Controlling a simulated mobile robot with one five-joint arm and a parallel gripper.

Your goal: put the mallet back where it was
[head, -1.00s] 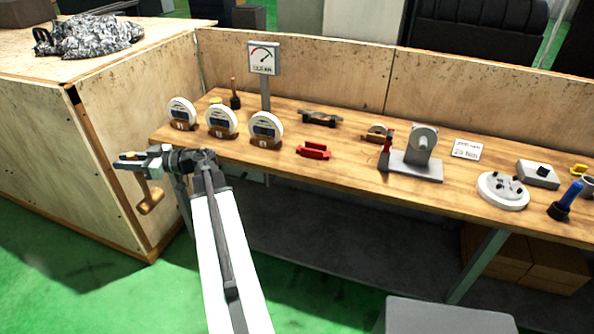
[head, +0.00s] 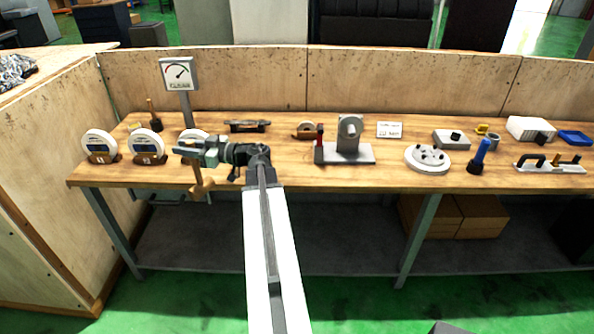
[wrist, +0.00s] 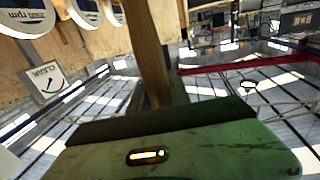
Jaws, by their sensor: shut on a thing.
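My gripper (head: 190,152) is shut on the wooden mallet (head: 201,187). The mallet hangs below the jaws with its head down, in front of the bench's near edge at the left in the head view. In the wrist view the wooden handle (wrist: 148,55) runs up from behind the green jaw (wrist: 180,150); the mallet's head is not visible there. My gripper and wrist partly cover the third round dial gauge (head: 193,135). The jaws' far side is hidden.
The wooden bench (head: 290,178) carries two more dial gauges (head: 99,145), a gauge sign (head: 178,74), a grey wheel fixture (head: 348,138), a round chuck (head: 427,158) and a blue-handled tool (head: 480,156). A plywood wall (head: 210,85) stands behind. Bare wood lies between several items.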

